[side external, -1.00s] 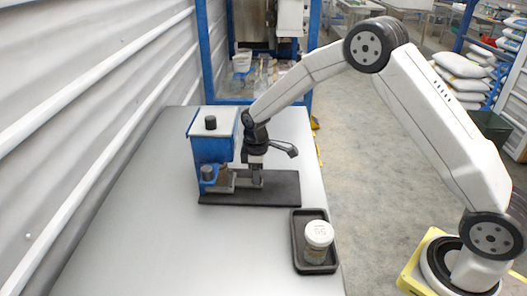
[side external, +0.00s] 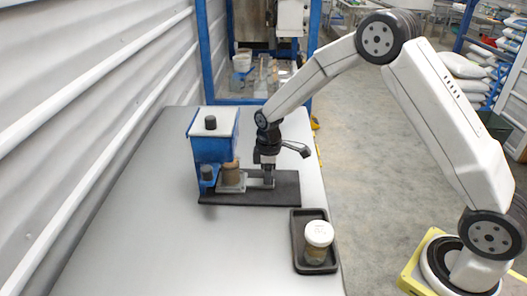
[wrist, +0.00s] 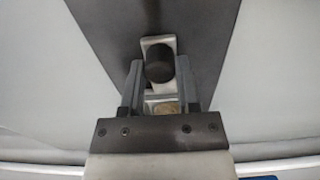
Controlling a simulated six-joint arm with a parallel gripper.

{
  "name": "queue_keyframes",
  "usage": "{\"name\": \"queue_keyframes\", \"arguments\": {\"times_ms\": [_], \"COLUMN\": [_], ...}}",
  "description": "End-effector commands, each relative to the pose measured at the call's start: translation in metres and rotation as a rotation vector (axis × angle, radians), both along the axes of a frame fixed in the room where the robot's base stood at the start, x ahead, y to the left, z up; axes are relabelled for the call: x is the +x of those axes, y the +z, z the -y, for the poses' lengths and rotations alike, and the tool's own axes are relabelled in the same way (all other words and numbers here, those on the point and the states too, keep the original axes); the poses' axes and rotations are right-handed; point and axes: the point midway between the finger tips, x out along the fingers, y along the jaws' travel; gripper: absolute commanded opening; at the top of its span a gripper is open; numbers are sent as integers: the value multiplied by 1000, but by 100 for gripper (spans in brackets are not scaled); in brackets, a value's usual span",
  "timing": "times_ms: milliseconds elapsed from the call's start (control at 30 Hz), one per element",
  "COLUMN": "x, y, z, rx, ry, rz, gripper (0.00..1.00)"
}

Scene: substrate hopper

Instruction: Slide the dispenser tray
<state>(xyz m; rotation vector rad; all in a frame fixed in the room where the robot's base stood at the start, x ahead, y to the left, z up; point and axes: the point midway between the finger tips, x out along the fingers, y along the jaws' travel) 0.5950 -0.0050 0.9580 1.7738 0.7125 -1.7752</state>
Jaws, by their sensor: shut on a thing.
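The blue hopper (side external: 212,150) stands on a dark base plate (side external: 285,190) on the table. The grey metal dispenser tray (side external: 233,188) sticks out from the hopper's right side. A brown cylinder (side external: 231,172) stands on the tray, just outside the hopper. My gripper (side external: 268,182) is at the tray's right end, pointing down. In the wrist view, my gripper (wrist: 160,72) is shut on the tray's dark round knob (wrist: 159,63), one finger on each side. Part of the tray's metal and a tan patch show between the fingers.
A white-lidded jar (side external: 318,237) stands in a black tray (side external: 301,262) at the table's right edge, in front of the base plate. The table (side external: 180,250) is clear at the front left. A corrugated wall (side external: 85,110) runs along the left.

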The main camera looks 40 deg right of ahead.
Motion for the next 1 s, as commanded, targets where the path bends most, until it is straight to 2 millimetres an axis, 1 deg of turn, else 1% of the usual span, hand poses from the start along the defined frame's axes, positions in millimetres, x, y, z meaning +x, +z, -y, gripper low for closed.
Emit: {"name": "queue_keyframes", "arguments": {"times_ms": [1000], "x": [-41], "y": [1], "z": [41], "rx": [0], "ry": [-1], "rz": [1], "gripper": [8]}}
